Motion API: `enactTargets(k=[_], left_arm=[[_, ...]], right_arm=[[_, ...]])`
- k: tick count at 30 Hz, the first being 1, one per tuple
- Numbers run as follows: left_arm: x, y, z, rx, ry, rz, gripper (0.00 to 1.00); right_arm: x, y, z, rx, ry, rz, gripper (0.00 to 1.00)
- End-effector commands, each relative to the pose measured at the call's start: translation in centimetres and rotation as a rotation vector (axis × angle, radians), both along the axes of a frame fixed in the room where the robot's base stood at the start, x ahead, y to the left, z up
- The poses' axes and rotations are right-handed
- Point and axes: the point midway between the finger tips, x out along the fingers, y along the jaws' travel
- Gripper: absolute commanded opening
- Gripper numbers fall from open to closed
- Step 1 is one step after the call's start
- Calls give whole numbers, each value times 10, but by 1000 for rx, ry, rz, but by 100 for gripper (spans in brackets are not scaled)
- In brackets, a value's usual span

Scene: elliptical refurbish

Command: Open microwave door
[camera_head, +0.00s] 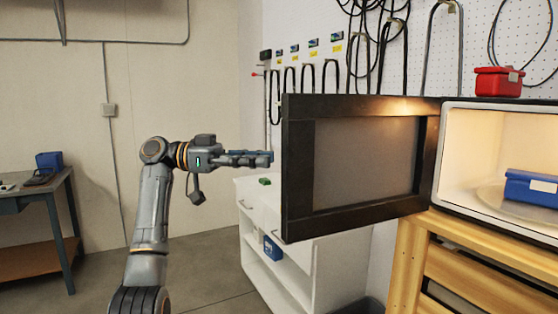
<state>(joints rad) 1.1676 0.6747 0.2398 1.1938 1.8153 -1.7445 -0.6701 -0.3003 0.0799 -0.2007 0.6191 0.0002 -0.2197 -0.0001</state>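The microwave (440,200) stands at the right on a wooden stand. Its dark door (365,160) is swung wide open toward the left, so the lit interior shows. A blue box (532,188) sits inside on the glass turntable (492,197). My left gripper (268,158) points right, just left of the door's free edge, at about mid height of the door. Its fingers are seen side on, so I cannot tell whether they are open or shut, or whether the tips touch the door. My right gripper is not in view.
A red box (499,81) rests on top of the microwave. A white cabinet (262,210) with a blue item (272,248) stands behind and below the door. Cables hang on the pegboard wall (475,40). A workbench (40,190) stands far left; the floor between is clear.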

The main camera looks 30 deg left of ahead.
Motion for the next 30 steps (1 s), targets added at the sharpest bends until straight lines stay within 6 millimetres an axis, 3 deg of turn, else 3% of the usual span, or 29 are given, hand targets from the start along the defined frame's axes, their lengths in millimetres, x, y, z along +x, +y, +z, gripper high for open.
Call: enactTargets(k=[3,10,30], left_arm=[[-11,25,0,-2,1,4,32],[-24,56,0,-2,1,3,32],[-27,63,-1,0,1,1,32]], right_arm=[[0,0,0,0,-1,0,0],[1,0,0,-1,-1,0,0],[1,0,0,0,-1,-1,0]])
